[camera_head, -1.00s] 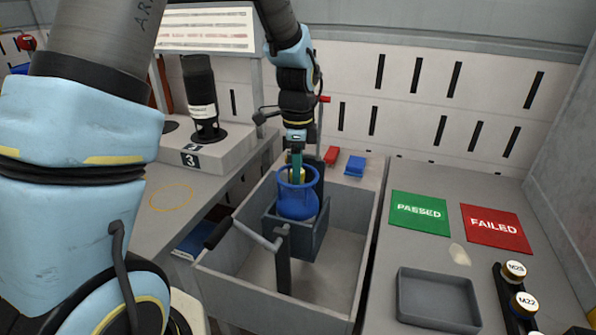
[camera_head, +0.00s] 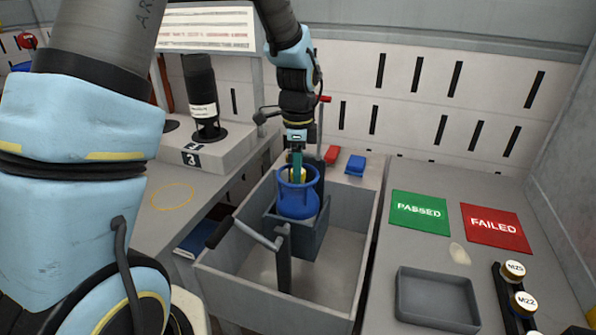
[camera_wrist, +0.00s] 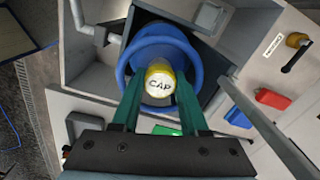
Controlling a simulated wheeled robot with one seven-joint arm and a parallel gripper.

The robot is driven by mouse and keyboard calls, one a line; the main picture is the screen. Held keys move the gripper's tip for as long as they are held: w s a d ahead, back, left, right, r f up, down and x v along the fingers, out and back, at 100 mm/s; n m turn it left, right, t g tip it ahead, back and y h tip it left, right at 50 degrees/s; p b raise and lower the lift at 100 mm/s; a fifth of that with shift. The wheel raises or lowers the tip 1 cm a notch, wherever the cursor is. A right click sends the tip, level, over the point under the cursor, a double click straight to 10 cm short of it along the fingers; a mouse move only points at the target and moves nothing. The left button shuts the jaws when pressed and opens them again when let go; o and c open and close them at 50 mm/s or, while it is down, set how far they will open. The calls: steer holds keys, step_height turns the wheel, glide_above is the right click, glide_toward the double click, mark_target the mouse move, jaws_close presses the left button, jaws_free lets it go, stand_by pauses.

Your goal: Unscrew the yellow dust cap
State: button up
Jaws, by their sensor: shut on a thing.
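The yellow dust cap (camera_wrist: 160,84) has a white top marked "CAP" and sits inside the blue collar of the blue cylinder (camera_head: 297,201). A little of the cap (camera_head: 299,173) shows in the head view behind a finger. My gripper (camera_wrist: 160,100) comes down from above with its green fingers on both sides of the cap and is shut on it. The cylinder stands upright in a grey clamp holder (camera_head: 308,240) in a grey bin. The cap's lower part and thread are hidden by the collar and fingers.
The grey bin (camera_head: 225,282) surrounds the holder, with a crank handle (camera_head: 245,233) at its front. Right are the green PASSED mat (camera_head: 419,213), red FAILED mat (camera_head: 497,229), an empty tray (camera_head: 438,300) and labelled M25 and M22 pieces (camera_head: 513,271). Red and blue blocks (camera_head: 356,165) lie behind.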

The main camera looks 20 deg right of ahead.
jaws_close()
steer(key=n, duration=0.2)
steer(key=shift+r+n+p, duration=0.1)
steer(key=shift+n+p, duration=0.3)
steer(key=n, duration=0.3)
steer(key=shift+p, duration=0.3)
